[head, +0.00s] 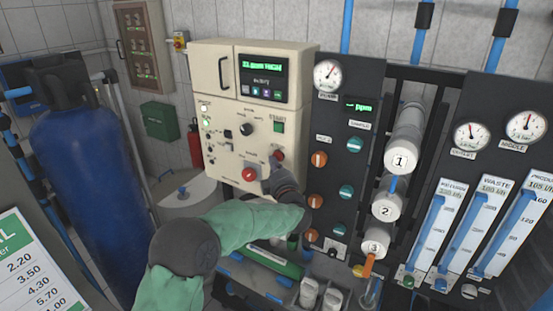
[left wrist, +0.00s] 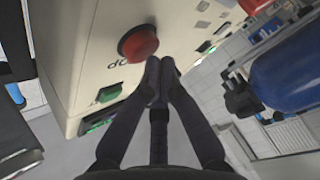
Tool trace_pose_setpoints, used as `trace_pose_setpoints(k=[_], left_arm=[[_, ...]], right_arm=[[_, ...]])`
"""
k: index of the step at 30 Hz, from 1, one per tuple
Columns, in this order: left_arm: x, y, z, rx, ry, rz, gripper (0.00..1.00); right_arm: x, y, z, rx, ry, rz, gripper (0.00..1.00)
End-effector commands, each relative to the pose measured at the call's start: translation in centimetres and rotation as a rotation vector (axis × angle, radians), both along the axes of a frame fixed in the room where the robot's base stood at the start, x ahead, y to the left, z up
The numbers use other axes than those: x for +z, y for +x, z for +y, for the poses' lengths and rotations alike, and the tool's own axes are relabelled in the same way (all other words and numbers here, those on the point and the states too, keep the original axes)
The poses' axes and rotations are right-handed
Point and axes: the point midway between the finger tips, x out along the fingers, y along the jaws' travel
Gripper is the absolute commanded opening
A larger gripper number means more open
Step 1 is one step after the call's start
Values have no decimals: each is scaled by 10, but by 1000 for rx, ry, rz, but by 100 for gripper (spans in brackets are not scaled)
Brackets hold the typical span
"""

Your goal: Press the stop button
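The red round stop button (head: 278,154) is on the right side of the cream control box, below the green start button (head: 279,127). In the left wrist view the red button (left wrist: 138,44) is large, with an upside-down label partly hidden beside it. My left gripper (head: 273,163) is at the panel, close to the button in the head view. In the left wrist view its dark fingers (left wrist: 160,78) are together and empty, with their tips just right of the button. I cannot tell whether they touch it. My right gripper is not in view.
A red knob (head: 249,174) is lower on the same cream box (head: 225,150), left of the gripper. A dark panel with orange and teal valves (head: 318,160) stands to the right. A blue tank (head: 80,190) stands at the left.

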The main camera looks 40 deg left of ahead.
Motion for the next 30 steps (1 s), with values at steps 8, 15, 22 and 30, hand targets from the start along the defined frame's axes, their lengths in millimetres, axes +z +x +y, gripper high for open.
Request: trace_pose_setpoints(k=[8,15,22,30], left_arm=[[0,1,0,0,0,0,0],[0,4,0,0,0,0,0],[0,6,1,0,0,0,0],[0,9,1,-1,0,-1,0]], right_arm=[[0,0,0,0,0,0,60],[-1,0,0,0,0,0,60],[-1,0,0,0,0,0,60],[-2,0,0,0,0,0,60]])
